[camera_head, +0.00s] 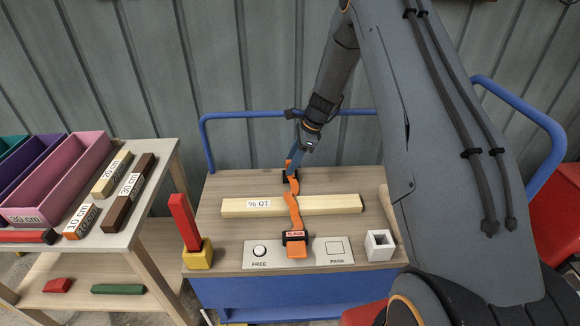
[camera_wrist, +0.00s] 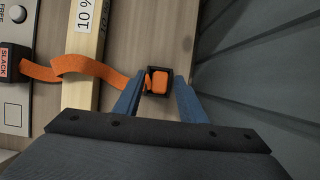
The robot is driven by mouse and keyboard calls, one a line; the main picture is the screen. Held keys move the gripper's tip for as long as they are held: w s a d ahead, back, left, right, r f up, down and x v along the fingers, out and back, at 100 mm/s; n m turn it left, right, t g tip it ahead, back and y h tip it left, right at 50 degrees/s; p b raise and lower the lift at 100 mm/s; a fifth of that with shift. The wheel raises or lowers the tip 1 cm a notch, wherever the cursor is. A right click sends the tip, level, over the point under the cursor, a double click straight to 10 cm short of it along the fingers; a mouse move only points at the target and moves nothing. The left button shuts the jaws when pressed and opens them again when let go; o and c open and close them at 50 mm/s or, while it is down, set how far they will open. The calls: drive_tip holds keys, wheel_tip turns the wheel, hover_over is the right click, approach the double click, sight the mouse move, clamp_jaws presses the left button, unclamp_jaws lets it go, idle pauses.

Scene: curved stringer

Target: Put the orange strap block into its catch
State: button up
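The orange strap block (camera_wrist: 160,82) shows inside the black frame of the catch (camera_wrist: 149,91) in the wrist view. In the head view, orange shows at the catch (camera_head: 283,178), under my gripper (camera_head: 292,163). From the block the orange strap (camera_head: 294,209) runs over the pale wooden bar (camera_head: 335,204) to a black buckle marked SLACK (camera_head: 295,236). In the wrist view my gripper (camera_wrist: 157,84) is open, with one blue finger on each side of the catch and gaps between the fingers and the block. Whether the block is fully seated I cannot tell.
A panel (camera_head: 326,251) with a FREE button (camera_head: 259,251) and a PARK square lies at the front. A yellow block (camera_head: 198,255) with an upright red bar stands left; a white hollow block (camera_head: 380,246) stands right. A side shelf (camera_head: 135,216) holds bins and blocks.

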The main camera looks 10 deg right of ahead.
drive_tip(key=d, duration=0.4)
drive_tip(key=s+d+b, duration=0.1)
drive_tip(key=d, duration=0.3)
drive_tip(key=s+d+b, duration=0.1)
drive_tip(key=d, duration=0.2)
drive_tip(key=shift+s+d+f, duration=0.1)
drive_tip(key=shift+s+d, duration=0.05)
drive_tip(key=shift+d, duration=0.25)
